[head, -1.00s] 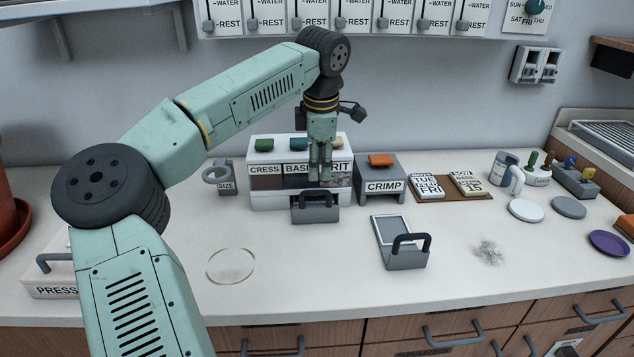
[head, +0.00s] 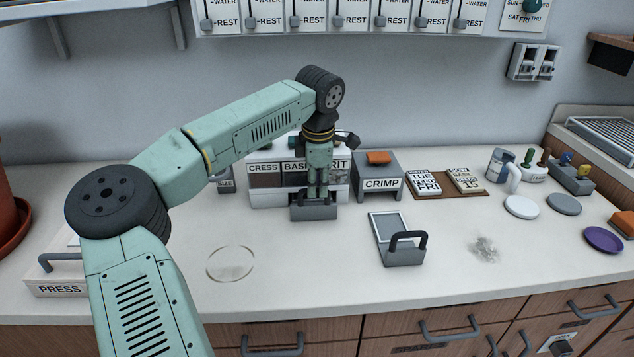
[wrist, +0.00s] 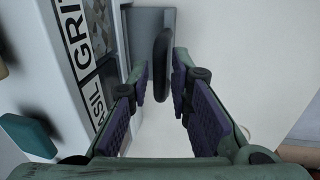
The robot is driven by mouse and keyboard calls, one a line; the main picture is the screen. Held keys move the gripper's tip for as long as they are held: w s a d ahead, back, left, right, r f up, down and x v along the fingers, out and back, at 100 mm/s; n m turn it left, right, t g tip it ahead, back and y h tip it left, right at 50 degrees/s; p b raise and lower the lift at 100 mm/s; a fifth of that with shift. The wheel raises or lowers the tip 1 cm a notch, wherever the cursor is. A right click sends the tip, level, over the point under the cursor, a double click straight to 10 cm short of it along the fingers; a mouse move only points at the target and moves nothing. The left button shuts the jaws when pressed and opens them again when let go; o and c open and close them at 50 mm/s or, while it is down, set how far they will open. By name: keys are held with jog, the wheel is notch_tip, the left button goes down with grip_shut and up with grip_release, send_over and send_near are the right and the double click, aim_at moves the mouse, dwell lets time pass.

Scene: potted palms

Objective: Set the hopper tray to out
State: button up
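The hopper (head: 258,197) is a white box with CRESS, BASIL and GRIT windows, at the back of the counter. Its grey tray (head: 313,213) sticks out at the front, below the windows. My gripper (head: 318,194) points down over the tray and hides most of its handle in the head view. In the wrist view my gripper (wrist: 162,90) is open, its two fingers apart. The dark tray handle (wrist: 163,62) stands in the gap between the fingertips, and the fingers do not look closed on it.
The CRIMP block (head: 380,184) stands just right of the hopper. A grey tray with a black handle (head: 403,252) lies in front of it. The SIZE block (head: 226,181) is left of the hopper. A clear ring (head: 231,264) lies front left. The counter directly before the hopper is free.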

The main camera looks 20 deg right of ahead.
grip_shut()
dwell(0.4)
